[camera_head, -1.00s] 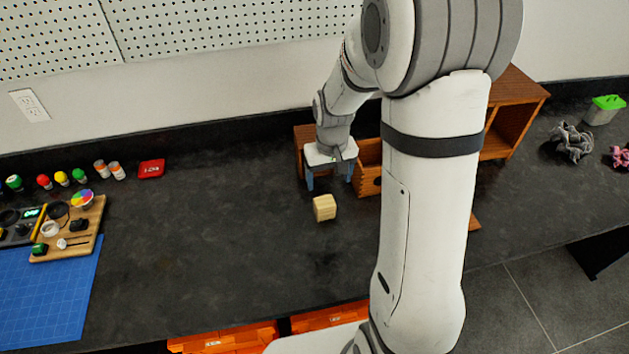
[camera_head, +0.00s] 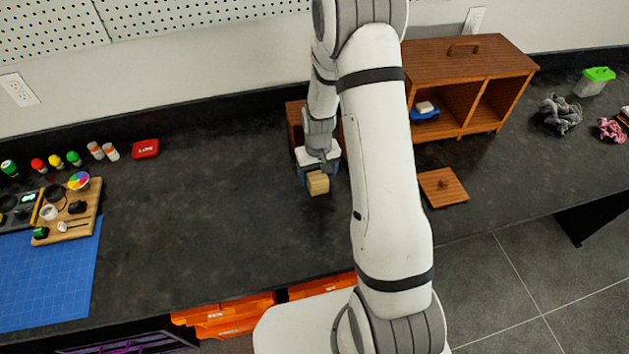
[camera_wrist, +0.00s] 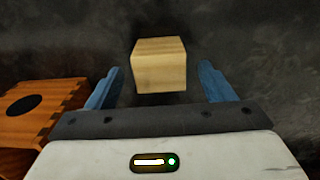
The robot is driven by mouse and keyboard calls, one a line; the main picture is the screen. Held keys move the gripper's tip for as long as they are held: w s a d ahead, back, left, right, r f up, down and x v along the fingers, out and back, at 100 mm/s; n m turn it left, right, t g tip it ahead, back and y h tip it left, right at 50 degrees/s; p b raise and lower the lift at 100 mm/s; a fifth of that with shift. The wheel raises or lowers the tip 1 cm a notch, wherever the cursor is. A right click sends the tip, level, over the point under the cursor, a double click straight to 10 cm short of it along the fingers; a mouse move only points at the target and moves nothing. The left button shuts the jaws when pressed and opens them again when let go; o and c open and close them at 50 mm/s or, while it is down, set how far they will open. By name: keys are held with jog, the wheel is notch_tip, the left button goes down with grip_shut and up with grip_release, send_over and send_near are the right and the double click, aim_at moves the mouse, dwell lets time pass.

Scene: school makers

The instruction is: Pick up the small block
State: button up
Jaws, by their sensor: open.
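The small block (camera_head: 317,183) is a pale wooden cube on the dark benchtop, just in front of my gripper (camera_head: 318,180) in the head view. In the wrist view the block (camera_wrist: 159,65) sits centred between and slightly beyond the two blue fingers of my gripper (camera_wrist: 160,82). The fingers are apart, with a visible gap on each side of the block. Nothing is held.
A wooden cabinet (camera_head: 470,62) with open compartments stands right of my arm, with a flat wooden piece (camera_head: 443,187) in front. A wooden box with a dark hole (camera_wrist: 32,110) is close left of my gripper in the wrist view. The benchtop left of the block is clear.

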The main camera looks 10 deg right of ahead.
jog(key=shift+f, duration=0.3)
jog(key=c, duration=1.1)
